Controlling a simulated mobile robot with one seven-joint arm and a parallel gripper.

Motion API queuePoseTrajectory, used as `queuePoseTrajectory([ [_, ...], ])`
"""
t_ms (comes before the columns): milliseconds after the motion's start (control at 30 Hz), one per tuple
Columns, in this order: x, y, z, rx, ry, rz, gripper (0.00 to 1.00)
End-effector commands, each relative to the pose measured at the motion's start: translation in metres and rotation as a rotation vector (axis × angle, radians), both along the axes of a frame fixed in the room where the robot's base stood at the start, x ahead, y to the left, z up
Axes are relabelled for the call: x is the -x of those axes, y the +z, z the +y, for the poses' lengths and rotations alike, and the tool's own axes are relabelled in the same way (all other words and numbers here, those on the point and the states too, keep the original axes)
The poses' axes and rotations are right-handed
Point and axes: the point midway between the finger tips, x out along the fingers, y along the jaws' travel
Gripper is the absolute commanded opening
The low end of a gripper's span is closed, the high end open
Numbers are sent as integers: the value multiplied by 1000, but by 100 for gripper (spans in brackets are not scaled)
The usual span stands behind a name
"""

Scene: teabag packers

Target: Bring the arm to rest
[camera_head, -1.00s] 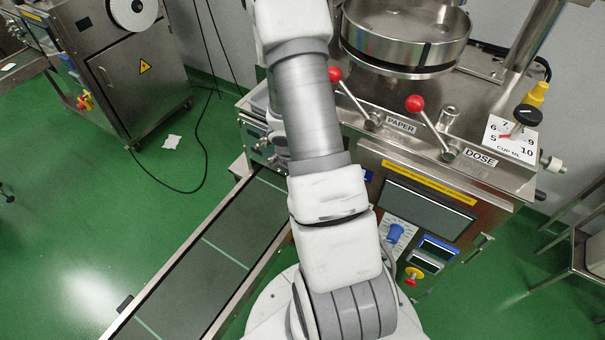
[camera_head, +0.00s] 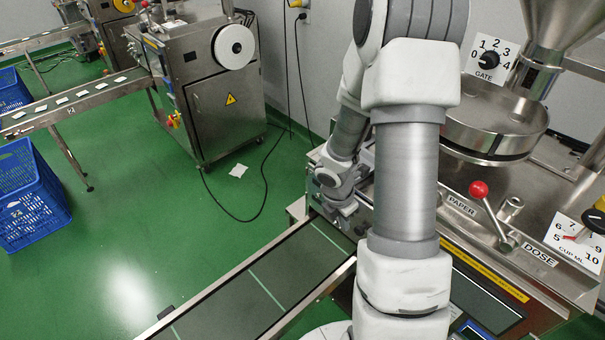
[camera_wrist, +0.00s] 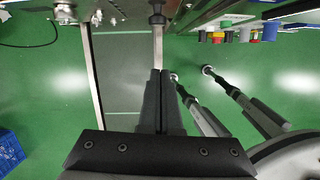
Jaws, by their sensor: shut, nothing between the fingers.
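My arm rises through the middle of the head view and folds over beside the machine. Its gripper end is mostly hidden behind my arm links there. In the wrist view my gripper (camera_wrist: 161,75) is shut, with its two dark fingers together and nothing between them. The fingers point over the dark conveyor belt (camera_wrist: 125,65), apart from anything I can make out.
The packing machine (camera_head: 470,215) with its red-knobbed lever (camera_head: 478,189) stands close on the right. The conveyor (camera_head: 265,285) runs to the lower left. A second machine (camera_head: 225,110) and blue crates (camera_head: 30,200) stand further left.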

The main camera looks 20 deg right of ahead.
Motion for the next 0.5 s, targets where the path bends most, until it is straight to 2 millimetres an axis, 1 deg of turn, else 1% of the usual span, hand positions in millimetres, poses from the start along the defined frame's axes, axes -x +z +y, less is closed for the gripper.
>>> queuePoseTrajectory([
  [167,0,2,0,2,-6,-3,0],
  [267,-2,14,0,14,-51,-25,0],
  [367,-5,40,1,36,-148,-74,0],
  [500,-6,89,8,54,-351,-178,0],
])
